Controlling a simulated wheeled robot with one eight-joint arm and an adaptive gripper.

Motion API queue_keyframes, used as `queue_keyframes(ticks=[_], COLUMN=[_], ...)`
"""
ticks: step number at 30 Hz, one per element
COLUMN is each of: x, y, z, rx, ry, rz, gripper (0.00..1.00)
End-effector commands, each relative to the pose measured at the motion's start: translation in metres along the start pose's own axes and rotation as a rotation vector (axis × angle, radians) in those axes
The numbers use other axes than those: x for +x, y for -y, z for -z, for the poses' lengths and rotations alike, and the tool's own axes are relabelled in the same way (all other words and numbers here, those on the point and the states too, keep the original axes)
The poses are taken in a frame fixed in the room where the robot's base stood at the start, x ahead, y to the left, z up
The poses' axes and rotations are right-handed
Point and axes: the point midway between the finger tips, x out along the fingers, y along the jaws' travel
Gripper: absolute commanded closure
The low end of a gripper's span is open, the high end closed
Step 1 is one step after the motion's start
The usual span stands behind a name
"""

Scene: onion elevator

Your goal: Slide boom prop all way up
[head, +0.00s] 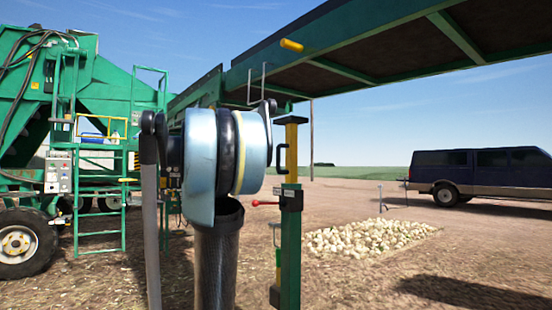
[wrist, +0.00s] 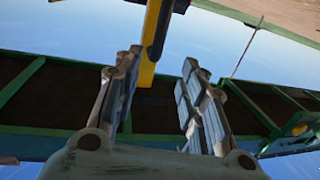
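The boom prop is a green post (head: 291,245) with a yellow inner bar (head: 292,150) rising from its top. A black handle (head: 282,157) is on the bar's left side, and a red lever (head: 264,203) sticks out left near the post's top. The bar's top is just below the green boom (head: 370,45); I cannot tell if they touch. In the wrist view, my gripper (wrist: 160,60) is open and empty. The yellow bar (wrist: 147,72) and black handle (wrist: 159,30) show beyond and between the fingertips. My arm hides the gripper in the head view.
A green machine (head: 100,70) with a ladder and wheels stands at the left. An onion pile (head: 368,237) lies on the dirt right of the prop. A dark van (head: 480,172) is parked at the far right. Open dirt lies between the prop and the pile.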

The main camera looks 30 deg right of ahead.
Motion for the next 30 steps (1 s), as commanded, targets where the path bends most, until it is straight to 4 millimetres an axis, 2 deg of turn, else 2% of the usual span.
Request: queue_keyframes(ticks=[24, 30], x=[0.124, 0.145], y=[-0.001, -0.001], z=[-0.001, -0.001], rx=[-0.001, -0.001], ry=[0.001, 0.002], rz=[-0.003, -0.002], gripper=[0.62, 0.62])
